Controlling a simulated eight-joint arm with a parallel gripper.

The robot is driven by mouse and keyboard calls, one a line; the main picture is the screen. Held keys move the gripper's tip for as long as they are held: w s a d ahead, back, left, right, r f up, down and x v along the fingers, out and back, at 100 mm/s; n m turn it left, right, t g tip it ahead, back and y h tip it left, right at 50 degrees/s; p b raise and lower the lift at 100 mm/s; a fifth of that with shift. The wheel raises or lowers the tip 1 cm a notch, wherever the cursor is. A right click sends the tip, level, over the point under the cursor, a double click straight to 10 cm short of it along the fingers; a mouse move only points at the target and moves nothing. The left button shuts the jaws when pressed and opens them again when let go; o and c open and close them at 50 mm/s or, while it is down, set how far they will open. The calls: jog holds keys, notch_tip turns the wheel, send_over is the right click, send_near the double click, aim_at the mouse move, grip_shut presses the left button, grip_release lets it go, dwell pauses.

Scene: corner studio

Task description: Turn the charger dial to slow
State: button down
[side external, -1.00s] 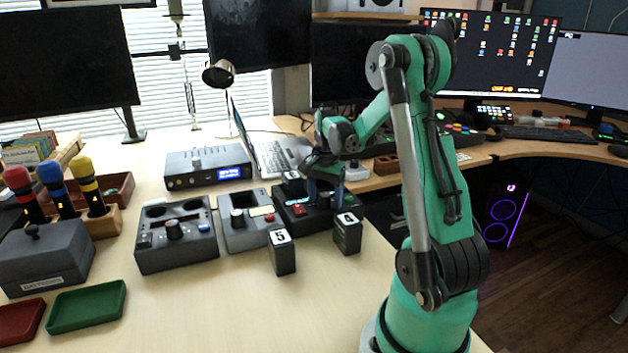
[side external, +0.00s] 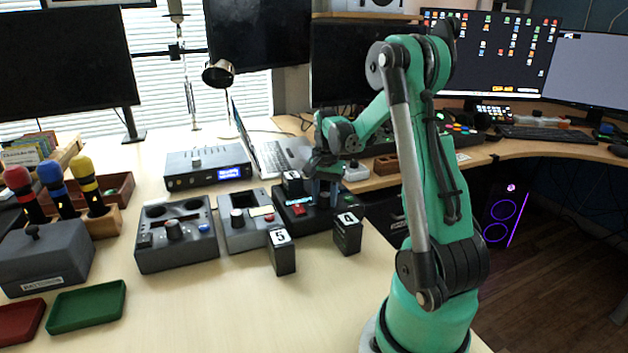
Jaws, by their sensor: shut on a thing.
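The charger (side external: 300,222) is a dark box with a red switch and a small lit display, in the middle of the side view, near the table's right edge. My gripper (side external: 323,200) points down over its right part. The gripper is shut on the charger dial, which is mostly hidden by the fingers. The dial's pointer and its setting marks are too small and covered to read. A dark numbered block (side external: 292,182) stands upright at the back of the charger.
Blocks marked 5 (side external: 282,256) and 4 (side external: 347,238) stand in front of the charger. A grey box with a knob (side external: 243,238) is just left, then a larger dark control box (side external: 178,252). A laptop (side external: 280,155) stands behind.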

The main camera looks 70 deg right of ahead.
aim_at(325, 195)
jog(key=n, duration=0.4)
jog(key=shift+n, duration=1.7)
jog(key=shift+c, duration=2.4)
grip_release()
jog(key=shift+r, duration=2.85)
